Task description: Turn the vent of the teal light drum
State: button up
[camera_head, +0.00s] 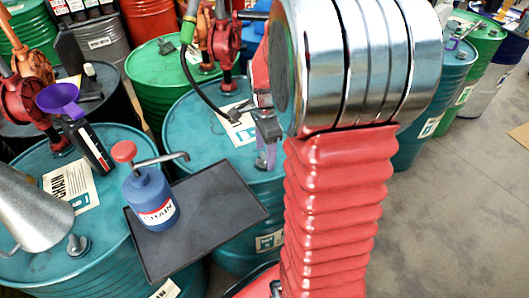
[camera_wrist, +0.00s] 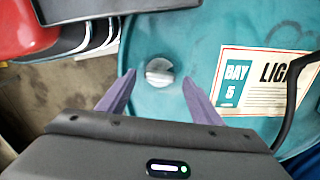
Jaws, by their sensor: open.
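The teal light drum (camera_head: 205,150) stands at the middle of the head view, partly hidden by my arm. The vent (camera_wrist: 159,72), a round silver cap with a raised grip bar, sits on the lid. My gripper (camera_wrist: 158,78) is open, its two purple fingers on either side of the vent, with gaps visible. In the head view my gripper (camera_head: 266,155) is over the drum's right part; the vent is hidden there.
A dark tray (camera_head: 235,190) at the drum's front left carries a blue chain oil can (camera_head: 150,200). A red pump (camera_head: 222,45) and black hose (camera_head: 195,85) rise at the drum's back. Another teal drum (camera_head: 110,235) stands left. Open floor (camera_head: 455,180) lies right.

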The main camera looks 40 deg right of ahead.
jog(key=shift+f, duration=0.3)
jog(key=shift+c, duration=0.3)
jog(key=c, duration=0.9)
jog(key=shift+a, duration=0.15)
jog(key=shift+c, duration=0.5)
